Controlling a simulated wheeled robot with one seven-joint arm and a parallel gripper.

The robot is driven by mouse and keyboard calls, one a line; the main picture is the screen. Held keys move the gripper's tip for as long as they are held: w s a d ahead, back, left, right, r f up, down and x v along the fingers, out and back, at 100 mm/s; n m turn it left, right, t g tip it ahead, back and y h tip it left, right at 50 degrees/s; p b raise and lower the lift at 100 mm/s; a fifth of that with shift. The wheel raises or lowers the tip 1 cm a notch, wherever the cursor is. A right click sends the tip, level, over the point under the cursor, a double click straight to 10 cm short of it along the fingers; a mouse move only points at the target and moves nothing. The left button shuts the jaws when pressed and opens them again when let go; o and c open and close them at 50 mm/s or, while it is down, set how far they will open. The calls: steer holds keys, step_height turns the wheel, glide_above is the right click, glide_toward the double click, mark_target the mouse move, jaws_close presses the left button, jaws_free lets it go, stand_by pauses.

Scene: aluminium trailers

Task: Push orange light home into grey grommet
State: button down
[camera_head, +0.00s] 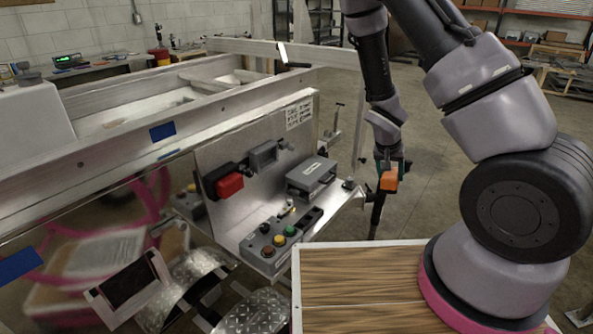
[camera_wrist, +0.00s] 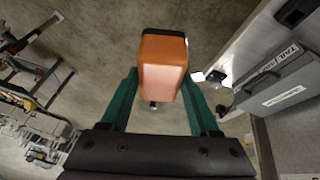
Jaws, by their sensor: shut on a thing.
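The orange light (camera_head: 389,180) is a small block held at the end of my arm, right of the metal shelf and clear of it. In the wrist view the light (camera_wrist: 163,62) sits between the two teal fingers of my gripper (camera_wrist: 160,92), which is shut on it. A small stub shows at its lower end. A grey rectangular frame on the upright metal panel (camera_head: 263,156) looks like the grey grommet. It is left of my gripper, well apart from the light. Its inside is too small to make out. I cannot pick it out in the wrist view.
A red light (camera_head: 229,184) in a dark housing is beside the grey frame. A grey case (camera_head: 311,176) with a handle stands on the shelf in front of the panel. A button box (camera_head: 273,240) is nearer. Open floor lies right of the shelf.

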steer(key=s+a+f+m+g+h, duration=0.2)
steer(key=s+a+f+m+g, duration=0.4)
steer(key=s+m+g, duration=0.4)
steer(key=s+a+m+g+y, duration=0.2)
steer(key=a+m+g+y, duration=0.2)
steer(key=a+m+y, duration=0.65)
steer(key=w+a+r+m+t+y, duration=0.3)
steer(key=w+a+m+t+y, duration=0.1)
steer(key=a+m+y, duration=0.4)
steer(key=w+a+r+m+t+y, duration=0.1)
steer(key=w+m+t+y, duration=0.1)
steer(key=w+t, duration=0.4)
steer(key=w+a+r+m+t+y, duration=0.1)
steer(key=w+a+m+t+y, duration=0.1)
steer(key=w+t, duration=0.3)
steer(key=shift+w+a+m+t, duration=0.25)
steer(key=shift+w+m+t, duration=0.15)
steer(key=shift+m, duration=0.45)
steer(key=shift+d+y, duration=0.15)
steer(key=shift+y, duration=0.1)
steer(key=shift+w+a, duration=0.9)
steer(key=shift+a, duration=0.2)
steer(key=shift+w+a, duration=0.85)
steer(key=shift+a, duration=0.25)
